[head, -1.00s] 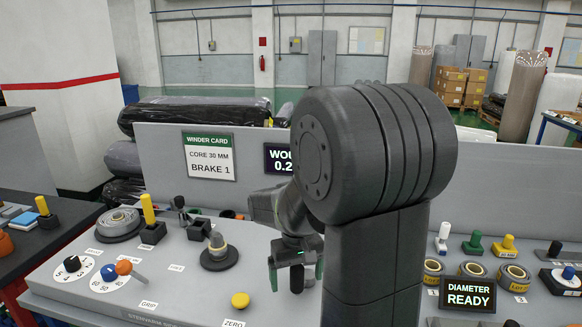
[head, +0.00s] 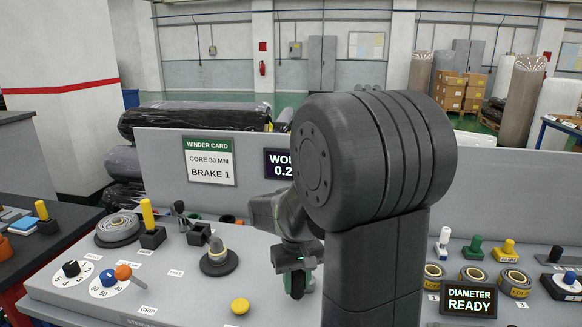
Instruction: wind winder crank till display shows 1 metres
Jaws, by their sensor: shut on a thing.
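My gripper (head: 298,283) is low over the grey console at the centre, shut on the winder crank's handle. The fingers and my arm hide most of the handle, and the rest of the crank cannot be made out. The winder display (head: 277,164) is a black screen on the upright panel. It reads "WOU" and "0.2", with its right part hidden behind my arm. The winder card (head: 209,160) left of it reads core 30 mm, brake 1.
On the console (head: 185,285) stand a yellow lever (head: 149,220), a grey spindle (head: 218,257), a yellow button (head: 240,306) and numbered dials (head: 108,280). Tape rolls (head: 473,276) and a "Diameter ready" display (head: 469,300) are on the right. My arm blocks the middle.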

